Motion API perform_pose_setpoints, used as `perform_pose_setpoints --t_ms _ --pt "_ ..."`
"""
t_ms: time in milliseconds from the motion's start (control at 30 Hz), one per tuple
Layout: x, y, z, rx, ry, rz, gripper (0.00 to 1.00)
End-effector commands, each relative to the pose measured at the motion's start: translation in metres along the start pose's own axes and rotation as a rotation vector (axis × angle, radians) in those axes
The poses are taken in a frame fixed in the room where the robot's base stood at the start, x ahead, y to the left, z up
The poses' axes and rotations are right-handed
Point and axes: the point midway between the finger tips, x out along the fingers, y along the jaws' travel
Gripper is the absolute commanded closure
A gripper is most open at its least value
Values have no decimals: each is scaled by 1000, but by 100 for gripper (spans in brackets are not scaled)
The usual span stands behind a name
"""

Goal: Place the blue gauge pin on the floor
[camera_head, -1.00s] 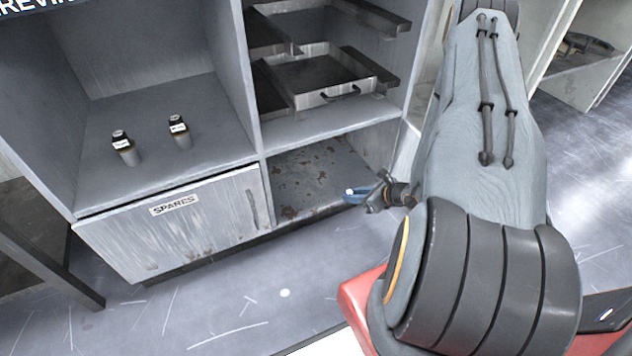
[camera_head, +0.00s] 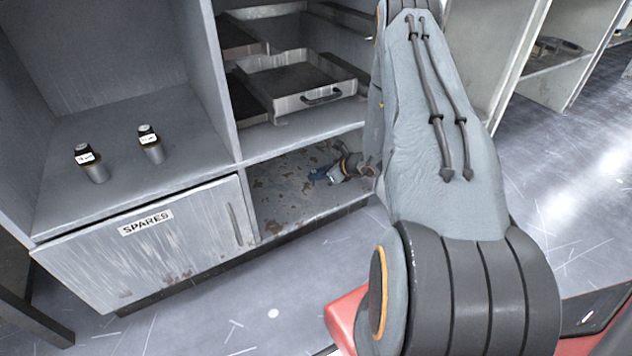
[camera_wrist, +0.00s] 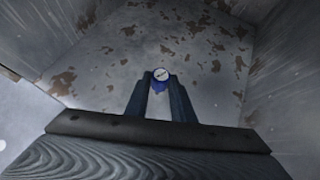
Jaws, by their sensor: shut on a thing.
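The blue gauge pin (camera_wrist: 160,77) has a round white face on top and shows between my fingertips in the wrist view. My gripper (camera_wrist: 160,95) is shut on it. In the head view my gripper (camera_head: 334,174) reaches into the low open compartment of the cabinet, with the blue of the pin (camera_head: 317,175) at its tip, small and partly hidden. The compartment's floor (camera_head: 285,205) is grey with brown rust patches. I cannot tell whether the pin touches it. The room floor (camera_head: 225,290) is dark grey with white scratches.
Walls enclose the compartment, with a SPARES door (camera_head: 150,250) on its left and a shelf (camera_head: 300,132) above holding a metal tray (camera_head: 300,85). Two small labelled bottles (camera_head: 92,165) (camera_head: 151,146) stand on the upper left shelf. The rusty floor around the pin looks clear.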

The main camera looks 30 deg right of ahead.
Motion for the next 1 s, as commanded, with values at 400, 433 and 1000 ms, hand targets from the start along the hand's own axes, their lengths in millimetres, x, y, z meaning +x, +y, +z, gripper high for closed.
perform_pose_setpoints --t_ms 400,433,1000 --pt "31 -6 -21 1 0 -1 100" --pt "31 -6 -21 0 0 -1 100" --pt "32 -6 -22 0 0 -1 59"
